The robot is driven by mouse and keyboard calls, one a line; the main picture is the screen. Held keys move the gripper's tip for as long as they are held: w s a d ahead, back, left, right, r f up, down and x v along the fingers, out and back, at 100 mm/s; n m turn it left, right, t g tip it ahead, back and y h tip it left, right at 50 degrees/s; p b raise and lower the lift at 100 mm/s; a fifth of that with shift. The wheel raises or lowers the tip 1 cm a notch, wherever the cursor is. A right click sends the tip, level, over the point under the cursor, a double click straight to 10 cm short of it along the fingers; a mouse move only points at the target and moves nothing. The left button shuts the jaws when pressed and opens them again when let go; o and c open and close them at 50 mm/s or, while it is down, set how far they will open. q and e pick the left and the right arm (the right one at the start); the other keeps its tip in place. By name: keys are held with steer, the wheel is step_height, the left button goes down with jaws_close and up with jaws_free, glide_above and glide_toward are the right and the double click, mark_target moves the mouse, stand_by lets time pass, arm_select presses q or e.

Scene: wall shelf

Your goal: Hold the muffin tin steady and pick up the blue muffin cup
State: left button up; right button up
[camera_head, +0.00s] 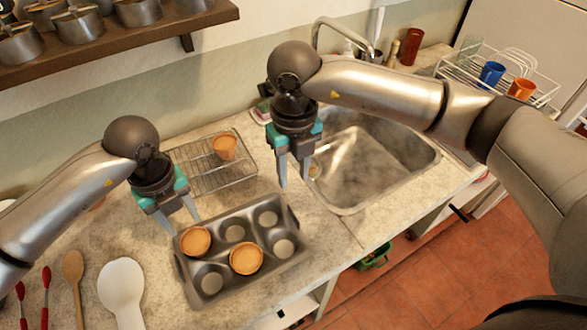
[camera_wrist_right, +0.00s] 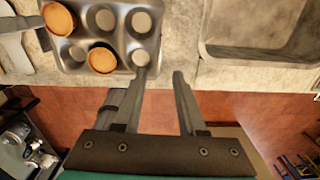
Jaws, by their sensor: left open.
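The grey muffin tin (camera_head: 259,237) stands on the counter in the head view, with orange-brown cups in two wells (camera_head: 195,241) (camera_head: 246,258) and the other wells empty. I see no blue muffin cup. Another orange-brown cup (camera_head: 225,146) stands on the wire rack. My left gripper (camera_head: 184,226) is open at the tin's back left corner; contact with the rim is unclear. My right gripper (camera_head: 294,183) is open and empty, above the counter between the tin and the sink. In the right wrist view, its fingers (camera_wrist_right: 162,73) are apart and the tin (camera_wrist_right: 120,38) lies beyond them.
A wire cooling rack (camera_head: 188,178) lies behind the tin. A steel sink (camera_head: 365,160) is to the right. A dish rack (camera_head: 457,73) with a blue mug (camera_head: 491,74) stands beyond it. A white spoon rest (camera_head: 121,286) and wooden spoon (camera_head: 73,268) lie left of the tin.

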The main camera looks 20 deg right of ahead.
mark_target(294, 214)
step_height(294, 214, down, 15)
steer(key=shift+f, duration=0.1)
stand_by(0.4)
steer(key=shift+c, duration=0.2)
jaws_close()
stand_by(1.2)
